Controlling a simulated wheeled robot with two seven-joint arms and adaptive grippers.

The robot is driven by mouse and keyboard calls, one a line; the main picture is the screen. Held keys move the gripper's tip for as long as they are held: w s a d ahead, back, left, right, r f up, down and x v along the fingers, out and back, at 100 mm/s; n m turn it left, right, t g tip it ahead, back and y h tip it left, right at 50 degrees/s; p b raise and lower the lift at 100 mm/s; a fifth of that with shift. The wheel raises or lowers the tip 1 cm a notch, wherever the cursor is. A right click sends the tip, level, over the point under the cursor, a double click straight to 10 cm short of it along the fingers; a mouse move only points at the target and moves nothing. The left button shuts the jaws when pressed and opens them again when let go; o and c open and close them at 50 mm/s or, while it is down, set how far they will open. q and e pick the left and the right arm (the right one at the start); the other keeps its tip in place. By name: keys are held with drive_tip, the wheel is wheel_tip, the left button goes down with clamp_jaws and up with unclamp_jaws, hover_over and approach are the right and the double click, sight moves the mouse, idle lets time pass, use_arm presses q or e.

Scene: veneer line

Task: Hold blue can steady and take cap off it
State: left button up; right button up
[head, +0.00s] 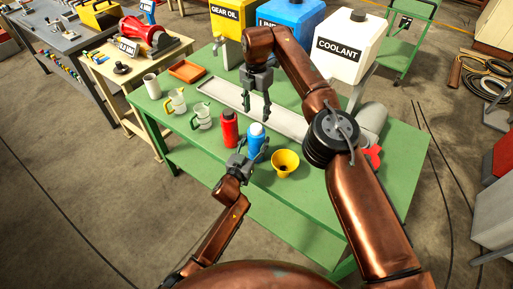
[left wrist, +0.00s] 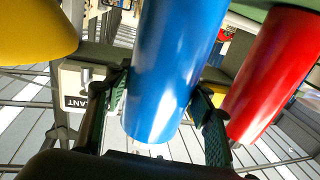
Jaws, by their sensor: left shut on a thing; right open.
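The blue can (head: 256,145) stands upright near the front edge of the green table, with its white cap (head: 256,128) on top. My left gripper (head: 245,157) is shut on the can from the front left. My right gripper (head: 257,108) is open and empty, fingers pointing down, above and behind the can, apart from the cap.
A red can (head: 228,130) stands close to the left of the blue one, and a yellow funnel (head: 286,163) to its right. Two measuring jugs (head: 202,117), a grey cup (head: 151,86) and a brown tray (head: 187,71) are farther left. A long grey tray (head: 222,91) and drums (head: 350,45) lie behind.

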use_arm(q)
drive_tip(key=shift+c, duration=0.9)
drive_tip(key=o, duration=1.7)
